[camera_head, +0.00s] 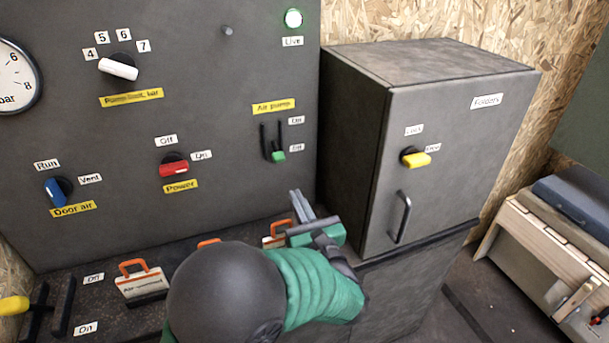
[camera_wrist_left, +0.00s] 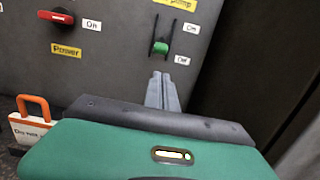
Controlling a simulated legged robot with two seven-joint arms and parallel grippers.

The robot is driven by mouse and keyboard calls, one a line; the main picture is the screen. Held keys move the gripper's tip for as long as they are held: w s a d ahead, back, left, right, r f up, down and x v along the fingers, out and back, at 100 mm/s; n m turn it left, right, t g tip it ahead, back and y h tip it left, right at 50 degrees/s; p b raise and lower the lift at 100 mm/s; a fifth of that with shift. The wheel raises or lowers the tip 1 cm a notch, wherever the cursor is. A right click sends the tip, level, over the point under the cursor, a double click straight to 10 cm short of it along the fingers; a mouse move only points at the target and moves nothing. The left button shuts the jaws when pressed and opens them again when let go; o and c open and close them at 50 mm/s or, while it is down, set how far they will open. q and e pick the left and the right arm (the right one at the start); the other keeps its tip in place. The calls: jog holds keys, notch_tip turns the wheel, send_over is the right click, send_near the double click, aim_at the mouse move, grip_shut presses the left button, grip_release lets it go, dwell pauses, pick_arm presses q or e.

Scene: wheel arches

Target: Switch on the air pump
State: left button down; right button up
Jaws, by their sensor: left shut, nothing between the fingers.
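The air pump switch is a green-tipped lever (camera_head: 278,156) in a black slotted guard on the grey panel, under a yellow "Air pump" label (camera_head: 273,106). The lever sits low, beside the lower "Off" tag (camera_head: 296,148); the "On" tag (camera_head: 296,120) is above. In the left wrist view the green lever (camera_wrist_left: 161,48) is just beyond my fingertips. My left gripper (camera_head: 298,194) is shut and empty, pointing up at the panel below the lever, apart from it as far as I can tell. My right gripper is not in view.
A red power knob (camera_head: 174,168) and a blue door air knob (camera_head: 57,191) are to the left. Orange-handled tags (camera_head: 141,279) stand on the ledge below. A grey cabinet (camera_head: 450,150) with a yellow knob and a handle juts out close to the right.

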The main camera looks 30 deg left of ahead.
aim_at(276, 151)
pick_arm(q)
jog(key=shift+s+r, duration=0.15)
jog(key=shift+s, duration=0.05)
jog(key=f+b+x, duration=0.1)
jog(key=x, duration=0.9)
jog(key=shift+r, duration=0.4)
jog(key=shift+a, duration=0.1)
